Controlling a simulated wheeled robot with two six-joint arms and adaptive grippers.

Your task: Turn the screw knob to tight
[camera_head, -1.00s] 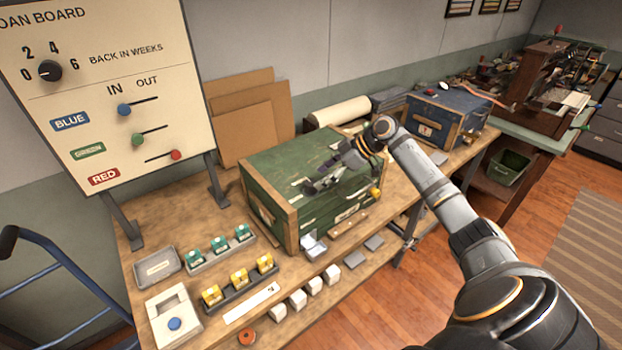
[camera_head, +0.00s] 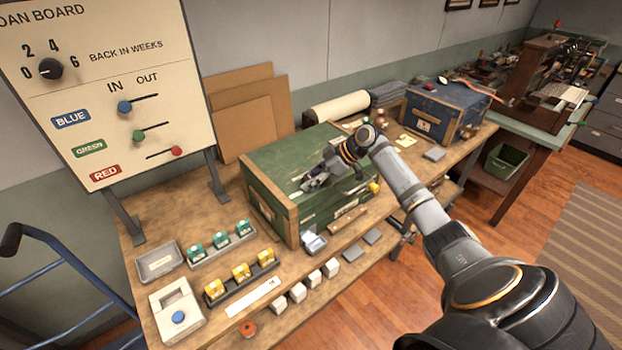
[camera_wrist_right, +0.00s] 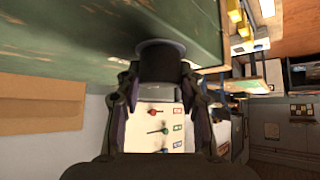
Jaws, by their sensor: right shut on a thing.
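The screw knob (camera_wrist_right: 160,62) is a dark round cylinder standing on the top of the green chest (camera_wrist_right: 65,45) in the right wrist view. My right gripper (camera_wrist_right: 160,85) has its two fingers on either side of the knob and is shut on it. In the head view my right gripper (camera_head: 314,182) is at the top of the green chest (camera_head: 265,170), and it mostly hides the knob there. Any tight marking cannot be made out. My left gripper is not in view.
A loan board (camera_head: 95,90) stands at the left. A blue chest (camera_head: 425,118) stands to the right on the workbench (camera_head: 165,215).

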